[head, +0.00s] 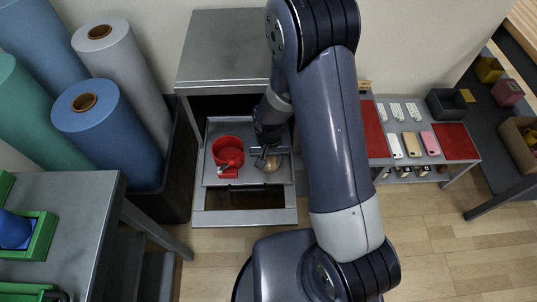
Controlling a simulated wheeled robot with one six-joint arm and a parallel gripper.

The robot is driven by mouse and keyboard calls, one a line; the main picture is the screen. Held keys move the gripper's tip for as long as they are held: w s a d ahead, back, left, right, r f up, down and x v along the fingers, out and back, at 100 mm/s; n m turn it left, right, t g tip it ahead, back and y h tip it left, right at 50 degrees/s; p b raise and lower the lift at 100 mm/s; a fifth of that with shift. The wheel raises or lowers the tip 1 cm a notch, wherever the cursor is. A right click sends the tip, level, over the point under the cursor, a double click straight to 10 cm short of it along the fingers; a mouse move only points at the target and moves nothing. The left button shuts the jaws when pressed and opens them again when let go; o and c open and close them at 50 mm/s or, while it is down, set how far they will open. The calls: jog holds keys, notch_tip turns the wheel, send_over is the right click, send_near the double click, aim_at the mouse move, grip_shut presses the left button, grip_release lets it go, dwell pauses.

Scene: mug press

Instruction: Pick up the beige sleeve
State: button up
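My gripper (268,156) reaches down over a grey pulled-out tray (212,178) below the grey-topped cabinet. A small tan, rounded thing (271,165) shows right under the gripper. It is partly hidden by the fingers, and I cannot tell whether it is the beige sleeve or whether they touch it. A flat beige piece (411,144) lies on the shelf to the right, between a white piece (395,146) and a pink piece (430,143). The gripper is far from these. Its finger gap is too small to read.
A red round holder (227,150) stands on the tray just left of my gripper. The grey cabinet (225,45) rises behind. Red mats (457,141) and a dark bin (446,104) are on the right shelf. Large rolls (110,130) stand left. Wooden floor in front is clear.

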grip_shut()
dwell(0.7)
